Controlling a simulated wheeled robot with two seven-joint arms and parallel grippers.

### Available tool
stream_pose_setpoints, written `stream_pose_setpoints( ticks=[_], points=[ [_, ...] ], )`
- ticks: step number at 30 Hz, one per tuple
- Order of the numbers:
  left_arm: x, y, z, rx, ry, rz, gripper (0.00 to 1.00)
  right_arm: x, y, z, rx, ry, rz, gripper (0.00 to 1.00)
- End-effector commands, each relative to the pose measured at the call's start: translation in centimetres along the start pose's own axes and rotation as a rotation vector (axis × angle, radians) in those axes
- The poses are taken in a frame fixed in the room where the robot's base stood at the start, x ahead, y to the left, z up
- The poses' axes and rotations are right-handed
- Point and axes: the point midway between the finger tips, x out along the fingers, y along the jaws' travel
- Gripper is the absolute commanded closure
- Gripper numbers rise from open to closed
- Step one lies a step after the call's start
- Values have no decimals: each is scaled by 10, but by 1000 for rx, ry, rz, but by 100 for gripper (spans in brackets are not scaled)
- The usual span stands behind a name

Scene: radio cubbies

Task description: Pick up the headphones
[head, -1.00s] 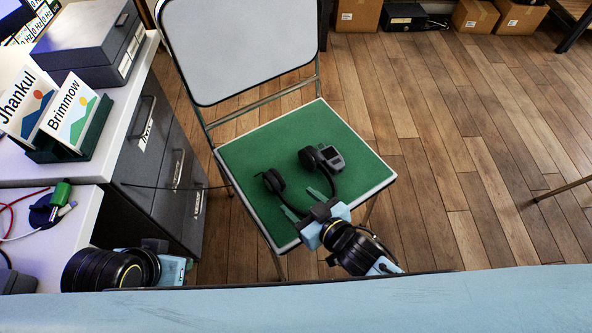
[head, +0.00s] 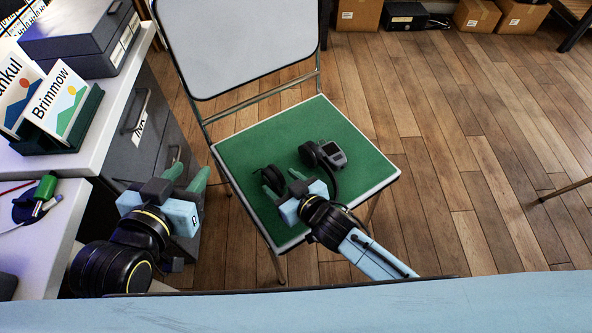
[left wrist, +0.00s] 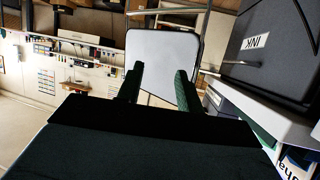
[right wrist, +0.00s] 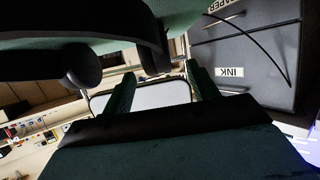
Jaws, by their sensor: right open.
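The black headphones (head: 311,154) lie on the green seat of the chair in the head view. One ear cup is by a small grey device with a screen (head: 336,156), and the other is near my right gripper (head: 281,181). My right gripper is open, over the front of the seat, its fingers by the nearer ear cup and its wrist hiding part of the headband. My left gripper (head: 187,174) is open and empty between the desk and the chair.
The chair (head: 240,225) has a grey backrest at the far side.

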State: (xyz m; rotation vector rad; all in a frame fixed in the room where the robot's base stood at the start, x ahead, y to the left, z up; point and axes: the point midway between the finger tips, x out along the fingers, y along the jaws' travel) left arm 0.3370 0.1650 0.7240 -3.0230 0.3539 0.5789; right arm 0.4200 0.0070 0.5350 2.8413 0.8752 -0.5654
Motion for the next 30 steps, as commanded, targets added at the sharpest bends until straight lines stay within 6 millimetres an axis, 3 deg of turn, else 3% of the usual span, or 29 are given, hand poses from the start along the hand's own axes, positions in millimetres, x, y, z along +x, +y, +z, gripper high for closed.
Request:
stream_pose_setpoints(
  ticks=[5, 13, 24, 30],
  points=[
    [1, 3, -11, -1, 68, 6, 64, 5, 0, 0, 0, 1, -1, 41],
    [-2, 11, -54, -5, 332, 28, 64, 22, 2, -3, 0, 1, 0, 41],
    [-29, 21, -106, -20, 697, 58, 64, 45, 2, -5, 1, 1, 0, 41],
    [-41, 24, -120, -26, 805, 66, 64, 52, 2, -5, 0, -1, 0, 41]
  ],
)
